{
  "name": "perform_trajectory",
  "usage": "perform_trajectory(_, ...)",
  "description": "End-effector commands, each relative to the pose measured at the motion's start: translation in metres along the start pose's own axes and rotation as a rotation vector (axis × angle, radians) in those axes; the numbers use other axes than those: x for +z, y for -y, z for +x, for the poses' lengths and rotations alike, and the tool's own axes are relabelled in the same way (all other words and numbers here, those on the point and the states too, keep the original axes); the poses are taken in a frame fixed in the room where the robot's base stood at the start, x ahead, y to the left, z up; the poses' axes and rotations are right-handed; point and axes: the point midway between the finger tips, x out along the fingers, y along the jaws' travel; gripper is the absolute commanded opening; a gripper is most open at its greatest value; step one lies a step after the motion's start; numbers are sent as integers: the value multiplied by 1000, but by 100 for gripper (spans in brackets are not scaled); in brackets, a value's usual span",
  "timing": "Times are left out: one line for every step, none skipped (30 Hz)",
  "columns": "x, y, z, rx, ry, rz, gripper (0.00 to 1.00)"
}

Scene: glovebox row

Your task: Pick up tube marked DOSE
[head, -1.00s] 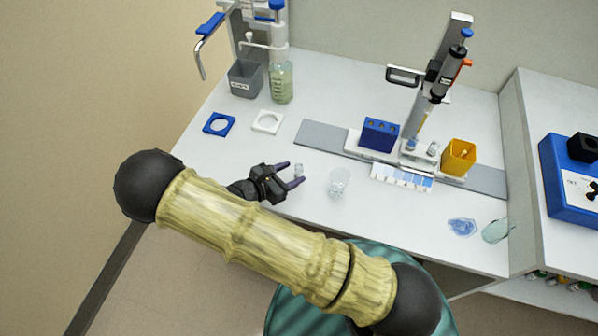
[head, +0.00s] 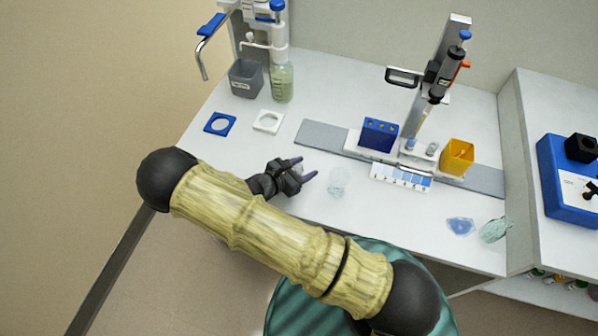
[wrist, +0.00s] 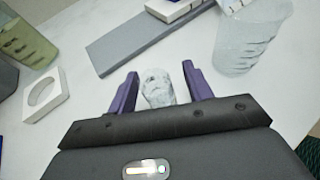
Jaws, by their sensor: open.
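A small clear tube (wrist: 157,88) with greyish markings stands between my gripper's two purple fingers in the wrist view; I cannot read any DOSE label on it. My gripper (wrist: 160,70) is open, with one finger on each side of the tube, and a narrow gap seems to show on both sides. In the head view my gripper (head: 305,168) is low over the bench, left of a clear cup (head: 338,181), and the tube is mostly hidden by the fingers. The cup also shows in the wrist view (wrist: 250,42), right of the right finger.
A grey strip (head: 322,135) lies behind, carrying a blue block (head: 379,134), a dosing stand (head: 434,90) and a yellow container (head: 458,157). A white ring holder (head: 267,122) and a blue one (head: 219,123) lie back left. Crumpled gloves (head: 460,226) lie front right.

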Motion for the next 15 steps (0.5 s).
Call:
perform_trajectory(0,0,0,0,0,0,51)
perform_trajectory(0,0,0,0,0,0,51)
perform_trajectory(0,0,0,0,0,0,51)
perform_trajectory(0,0,0,0,0,0,51)
perform_trajectory(0,0,0,0,0,0,51)
perform_trajectory(0,0,0,0,0,0,51)
perform_trajectory(0,0,0,0,0,0,51)
perform_trajectory(0,0,0,0,0,0,51)
perform_trajectory(0,0,0,0,1,0,51)
perform_trajectory(0,0,0,0,1,0,51)
perform_trajectory(0,0,0,0,0,0,49)
perform_trajectory(0,0,0,0,1,0,41)
perform_trajectory(0,0,0,0,1,0,35)
perform_trajectory(0,0,0,0,1,0,29)
perform_trajectory(0,0,0,0,1,0,21)
